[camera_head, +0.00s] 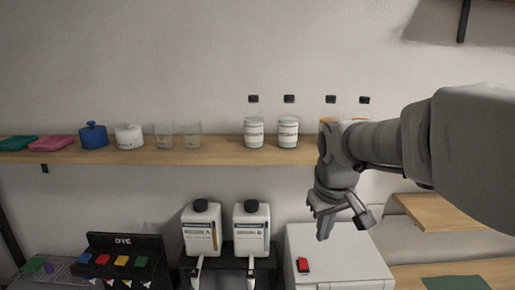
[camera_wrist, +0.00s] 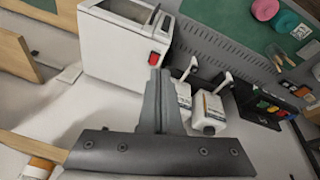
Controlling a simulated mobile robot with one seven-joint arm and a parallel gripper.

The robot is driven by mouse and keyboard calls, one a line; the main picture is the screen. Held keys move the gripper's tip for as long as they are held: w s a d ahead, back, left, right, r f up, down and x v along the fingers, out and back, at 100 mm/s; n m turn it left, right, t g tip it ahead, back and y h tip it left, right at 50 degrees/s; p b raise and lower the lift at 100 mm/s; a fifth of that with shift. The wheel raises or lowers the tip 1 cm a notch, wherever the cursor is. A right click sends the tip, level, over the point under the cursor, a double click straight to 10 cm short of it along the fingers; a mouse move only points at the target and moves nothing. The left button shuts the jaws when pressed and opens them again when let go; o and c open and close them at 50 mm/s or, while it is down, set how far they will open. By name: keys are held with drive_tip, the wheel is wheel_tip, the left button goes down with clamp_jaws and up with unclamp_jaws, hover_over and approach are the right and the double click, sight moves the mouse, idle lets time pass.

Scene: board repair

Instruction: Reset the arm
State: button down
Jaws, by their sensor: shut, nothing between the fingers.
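My gripper (camera_head: 325,232) hangs from my arm on the right of the head view, pointing down in front of the white machine (camera_head: 338,258) with a red switch (camera_head: 303,265). In the wrist view its fingers (camera_wrist: 158,82) are together with nothing between them. They appear in front of the white machine (camera_wrist: 118,45) and beside two white bottles. My arm comes in from the right edge of the head view and hides part of the shelf and the bottles behind it.
A wooden shelf (camera_head: 218,155) holds a blue pot (camera_head: 93,136), a white pot (camera_head: 128,137), glass beakers and several black-capped bottles. Below stand two white jugs (camera_head: 201,228) on a black stand and a dye rack (camera_head: 122,262). A wooden board (camera_head: 440,213) is at right.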

drive_tip(key=s+m+t, duration=0.2)
drive_tip(key=s+m, duration=0.1)
drive_tip(key=s, duration=1.6)
drive_tip(key=shift+d, duration=0.15)
drive_tip(key=shift+w, duration=0.1)
